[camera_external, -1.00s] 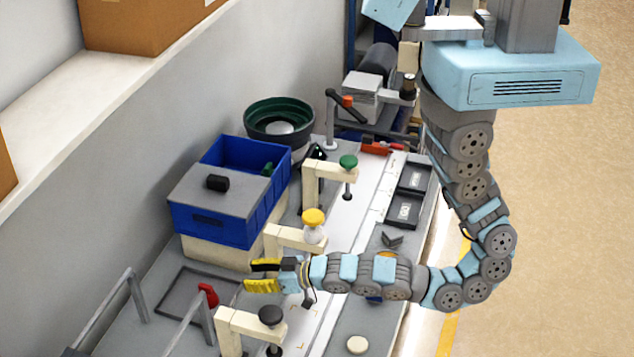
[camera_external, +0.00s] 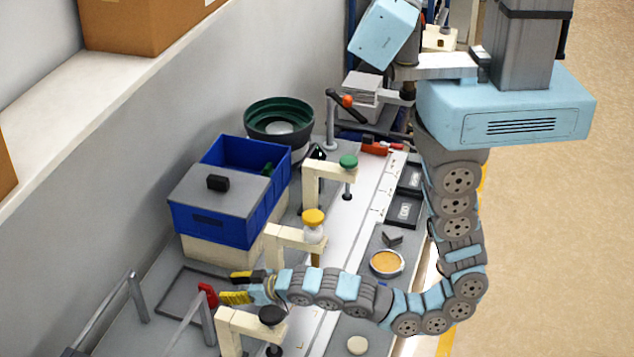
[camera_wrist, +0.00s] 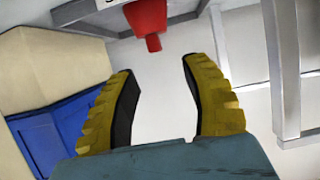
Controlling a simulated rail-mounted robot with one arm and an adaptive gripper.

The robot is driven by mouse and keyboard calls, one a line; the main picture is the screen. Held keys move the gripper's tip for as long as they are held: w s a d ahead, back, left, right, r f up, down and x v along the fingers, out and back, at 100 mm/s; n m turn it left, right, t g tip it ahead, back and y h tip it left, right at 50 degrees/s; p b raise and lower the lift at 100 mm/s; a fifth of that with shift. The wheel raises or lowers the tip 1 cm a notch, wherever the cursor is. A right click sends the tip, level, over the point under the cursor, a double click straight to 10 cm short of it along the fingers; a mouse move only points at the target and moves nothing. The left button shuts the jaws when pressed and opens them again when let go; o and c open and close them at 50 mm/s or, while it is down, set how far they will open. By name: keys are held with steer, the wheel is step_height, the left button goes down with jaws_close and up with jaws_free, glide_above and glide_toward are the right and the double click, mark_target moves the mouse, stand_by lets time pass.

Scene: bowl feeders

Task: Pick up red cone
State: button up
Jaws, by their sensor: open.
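The red cone (camera_external: 207,294) is at the edge of the grey framed tray at the front left of the bench. In the wrist view the red cone (camera_wrist: 148,20) is at the top centre, with its narrow end toward me. My gripper (camera_external: 236,287) has yellow-and-black fingers and reaches left, just right of the cone in the external view. In the wrist view my gripper (camera_wrist: 158,68) is open, with nothing between its fingers. The cone lies beyond the fingertips, slightly left of the gap's middle.
A blue bin (camera_external: 208,228) with a grey lid stands behind my gripper. A cream clamp with a black knob (camera_external: 272,317) is close below my forearm. Another clamp has a yellow knob (camera_external: 313,217). Grey metal rails (camera_external: 137,297) stand left of the cone.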

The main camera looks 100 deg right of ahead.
mark_target(208, 286)
steer(key=x, duration=0.3)
steer(key=shift+w+d+f, duration=0.1)
steer(key=shift+w+d, duration=0.05)
steer(key=shift+w, duration=0.05)
steer(key=shift+d+x, duration=0.2)
steer(key=shift+x, duration=1.15)
steer(key=shift+d+x, duration=0.15)
steer(key=shift+x, duration=1.2)
steer(key=shift+s, duration=0.15)
jaws_close()
